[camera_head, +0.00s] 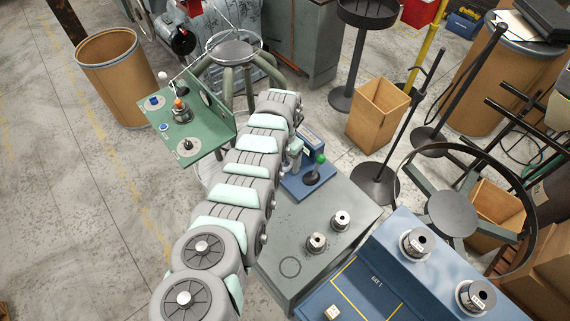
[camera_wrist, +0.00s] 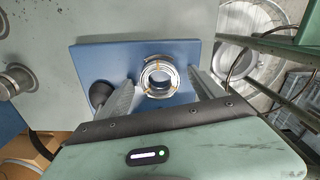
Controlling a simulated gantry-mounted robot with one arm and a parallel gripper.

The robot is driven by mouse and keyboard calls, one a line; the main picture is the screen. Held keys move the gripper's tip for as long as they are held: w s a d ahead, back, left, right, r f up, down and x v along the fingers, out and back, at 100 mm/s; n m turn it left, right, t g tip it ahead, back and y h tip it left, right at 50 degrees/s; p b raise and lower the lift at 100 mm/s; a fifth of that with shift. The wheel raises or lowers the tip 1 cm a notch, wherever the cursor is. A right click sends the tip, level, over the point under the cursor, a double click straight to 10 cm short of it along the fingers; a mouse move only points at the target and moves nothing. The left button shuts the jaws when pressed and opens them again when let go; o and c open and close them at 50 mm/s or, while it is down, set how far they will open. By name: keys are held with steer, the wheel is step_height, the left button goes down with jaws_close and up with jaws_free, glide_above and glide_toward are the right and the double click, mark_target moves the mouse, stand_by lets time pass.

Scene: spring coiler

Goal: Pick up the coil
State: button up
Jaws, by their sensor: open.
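The coil (camera_wrist: 158,66) is a shiny metal ring with small orange-brown ties. In the wrist view it sits on a blue base plate (camera_wrist: 120,55), seen from above with its open centre showing. My gripper (camera_wrist: 160,78) is open, with one grey finger to the left of the coil and one to the right. A gap shows between the coil and the right finger; whether the left finger touches it is hard to tell. In the head view my arm hides the coil, and only part of the blue plate (camera_head: 305,189) shows beside it.
A green-knobbed part (camera_head: 320,158) and a dark round base (camera_head: 312,178) stand at the blue plate. A blue bench (camera_head: 440,270) with more spools is at right. A green panel (camera_head: 205,150) stands left of my arm.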

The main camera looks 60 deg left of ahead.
mark_target(285, 162)
steer(key=shift+c, duration=0.4)
jaws_close()
stand_by(0.4)
steer(key=shift+r, duration=0.2)
step_height(285, 162, up, 20)
steer(key=p, duration=0.3)
steer(key=shift+f+p, duration=0.15)
steer(key=shift+p, duration=0.2)
